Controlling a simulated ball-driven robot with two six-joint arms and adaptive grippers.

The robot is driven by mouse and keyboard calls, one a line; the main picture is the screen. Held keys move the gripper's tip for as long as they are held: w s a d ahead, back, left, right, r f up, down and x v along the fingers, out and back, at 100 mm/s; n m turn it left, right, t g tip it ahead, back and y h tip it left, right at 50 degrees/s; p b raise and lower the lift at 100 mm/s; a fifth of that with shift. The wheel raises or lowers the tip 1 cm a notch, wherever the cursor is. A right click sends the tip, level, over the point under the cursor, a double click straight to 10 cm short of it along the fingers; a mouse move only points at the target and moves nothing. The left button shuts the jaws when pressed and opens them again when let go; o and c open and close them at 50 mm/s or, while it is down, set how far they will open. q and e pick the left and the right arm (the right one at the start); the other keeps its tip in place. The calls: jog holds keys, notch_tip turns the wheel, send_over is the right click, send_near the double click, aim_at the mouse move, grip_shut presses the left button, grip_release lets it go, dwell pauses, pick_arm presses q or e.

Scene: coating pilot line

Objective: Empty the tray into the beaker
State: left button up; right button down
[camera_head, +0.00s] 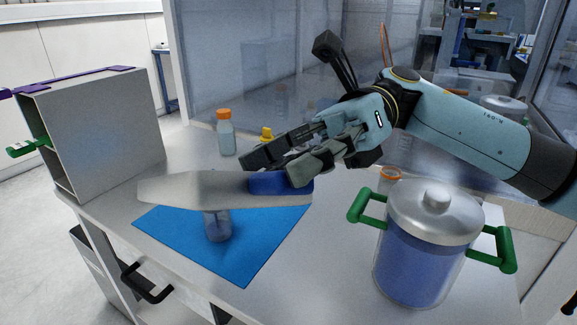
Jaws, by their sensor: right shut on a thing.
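My right gripper (278,165) is shut on the blue end of a long, pale grey, shallow piece, which looks like the tray (195,187). The tray reaches left from the fingers, above the blue mat (255,245), and lies close to level. Whether anything lies in it cannot be told. A small clear vessel, which looks like the beaker (217,228), stands upright on the mat below the tray. The tray hides its top, and its contents are unclear. My left gripper is not in view.
A lidded pot (425,245) with green handles stands at right. A bottle with an orange cap (226,140) and a yellow-topped item (266,134) stand behind. An orange-rimmed vessel (390,173) is behind the pot. A grey open-sided box (100,135) bounds the left.

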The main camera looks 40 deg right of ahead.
jog(key=shift+w+d+r+y+p, duration=0.2)
jog(key=shift+w+r+p, duration=0.15)
jog(key=shift+r, duration=0.15)
jog(key=shift+w+d+r+y+p, duration=0.1)
jog(key=shift+w+d+r+p, duration=0.15)
jog(key=shift+r, duration=0.2)
jog(key=w+d+r+m+y+b, duration=0.2)
jog(key=w+d+r+m+y, duration=0.3)
jog(key=w+d+r, duration=0.3)
jog(key=shift+w+d+r+m+t+b, duration=0.35)
jog(key=shift+w+m, duration=0.35)
jog(key=shift+w, duration=1)
dwell(1.8)
jog(key=shift+r, duration=0.1)
dwell(1.4)
